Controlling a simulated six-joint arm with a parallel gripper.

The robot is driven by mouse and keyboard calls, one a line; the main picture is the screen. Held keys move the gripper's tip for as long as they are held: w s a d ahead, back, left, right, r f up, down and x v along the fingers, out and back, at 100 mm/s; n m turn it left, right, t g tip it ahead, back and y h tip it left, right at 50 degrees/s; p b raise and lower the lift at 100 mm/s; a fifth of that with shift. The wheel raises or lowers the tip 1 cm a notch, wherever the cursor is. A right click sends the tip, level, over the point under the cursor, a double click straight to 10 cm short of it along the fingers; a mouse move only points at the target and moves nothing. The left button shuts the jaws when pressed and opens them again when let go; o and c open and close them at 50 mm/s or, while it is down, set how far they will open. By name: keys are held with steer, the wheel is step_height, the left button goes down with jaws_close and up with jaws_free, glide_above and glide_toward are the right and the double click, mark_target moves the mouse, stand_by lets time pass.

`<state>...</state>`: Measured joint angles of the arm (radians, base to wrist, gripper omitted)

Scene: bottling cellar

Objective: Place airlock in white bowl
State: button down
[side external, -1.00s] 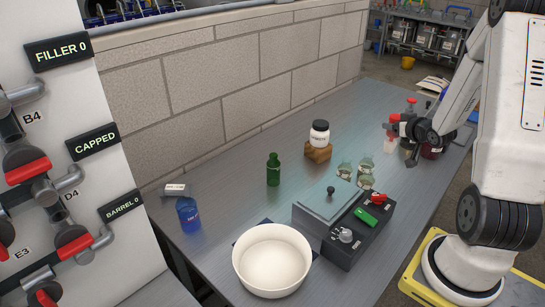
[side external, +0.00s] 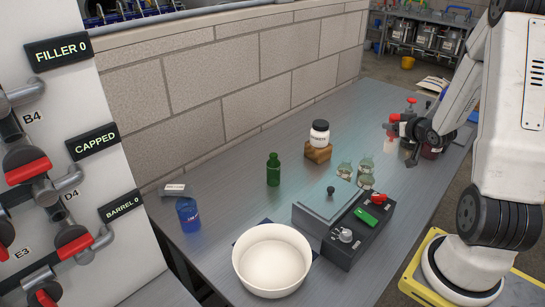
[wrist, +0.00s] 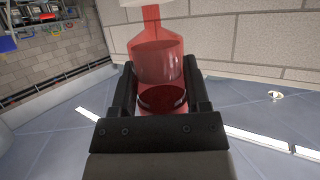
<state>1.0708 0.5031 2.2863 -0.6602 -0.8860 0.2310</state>
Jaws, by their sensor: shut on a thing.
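The white bowl (side external: 271,262) stands empty at the near edge of the bench in the side view, partly over a dark blue mat. My gripper (side external: 396,127) is at the far right end of the bench, well away from the bowl. In the wrist view my gripper (wrist: 160,90) is shut on a red see-through, bottle-shaped piece with a narrow neck (wrist: 157,52), which I take to be the airlock. Its lower part is hidden behind the gripper body.
A black control box (side external: 358,230) with a grey lid stands beside the bowl. Several pale green pieces (side external: 362,172) lie mid-bench.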

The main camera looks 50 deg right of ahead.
steer(key=w+a+f+n+g+y, duration=0.2)
steer(key=w+a+n, duration=0.2)
steer(key=w+a, duration=0.4)
steer(key=w+a+f+n+g+y, duration=0.2)
steer(key=w+a, duration=0.6)
steer(key=a, duration=0.7)
steer(key=shift+w+a+f+n+g+y, duration=0.2)
steer(key=shift+w+n+g+y, duration=0.25)
steer(key=shift+n+g, duration=0.55)
steer(key=shift+a+n, duration=0.3)
steer(key=shift+a, duration=0.1)
steer(key=s+a+n+g+h, duration=0.2)
steer(key=s+a, duration=0.3)
steer(key=a, duration=0.8)
steer(key=s+a+n+g+h, duration=0.2)
steer(key=s+a+n+g, duration=0.1)
steer(key=a, duration=1)
steer(key=shift+s+a+f+n+g, duration=0.15)
steer(key=shift+s+a+n+g, duration=0.25)
steer(key=shift+s, duration=0.75)
